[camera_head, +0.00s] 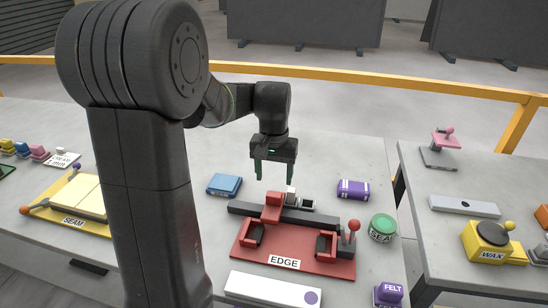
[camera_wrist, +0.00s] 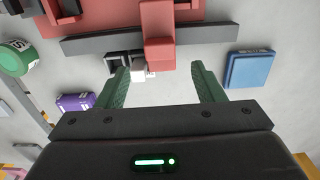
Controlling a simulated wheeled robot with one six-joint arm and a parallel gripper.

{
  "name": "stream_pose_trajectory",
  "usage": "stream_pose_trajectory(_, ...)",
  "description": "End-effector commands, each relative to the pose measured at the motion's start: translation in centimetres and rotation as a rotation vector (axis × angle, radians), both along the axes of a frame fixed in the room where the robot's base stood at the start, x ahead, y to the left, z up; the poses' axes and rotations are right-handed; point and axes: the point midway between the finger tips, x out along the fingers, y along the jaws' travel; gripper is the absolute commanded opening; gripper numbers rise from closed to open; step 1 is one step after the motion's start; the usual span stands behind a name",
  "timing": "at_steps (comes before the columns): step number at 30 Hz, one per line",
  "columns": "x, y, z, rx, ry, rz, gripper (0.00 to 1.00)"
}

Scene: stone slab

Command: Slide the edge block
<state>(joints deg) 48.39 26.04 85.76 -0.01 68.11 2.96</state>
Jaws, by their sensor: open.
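The red edge block (camera_head: 273,208) sits across a dark rail (camera_head: 240,208) on the red fixture (camera_head: 247,255) labelled EDGE. In the wrist view the red block (camera_wrist: 158,35) lies just beyond the fingertips, roughly centred between them. A small white block (camera_head: 291,194) and a small black piece (camera_head: 308,204) are beside the red block at the rail's rear side; the white block (camera_wrist: 139,70) also shows near one fingertip. My gripper (camera_head: 273,178) is open and empty, pointing down, above and apart from the red block. Its two green fingers (camera_wrist: 160,75) show in the wrist view.
A blue box (camera_head: 225,185) lies left of the rail; a purple box (camera_head: 353,190) and a green round piece (camera_head: 382,227) lie right. A red-knobbed lever (camera_head: 353,230) rises at the fixture's right end. A white bar (camera_head: 270,290) lies in front.

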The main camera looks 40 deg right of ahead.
Motion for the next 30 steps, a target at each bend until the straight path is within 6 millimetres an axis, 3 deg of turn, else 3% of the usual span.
stream_pose_trajectory(4,0.0,0.0,3.2,-0.003,-0.002,0.0,0.62)
stream_pose_trajectory(10,0.0,0.0,5.6,-0.001,-0.001,0.0,0.62)
stream_pose_trajectory(30,0.0,0.0,6.1,0.001,0.001,0.0,0.62)
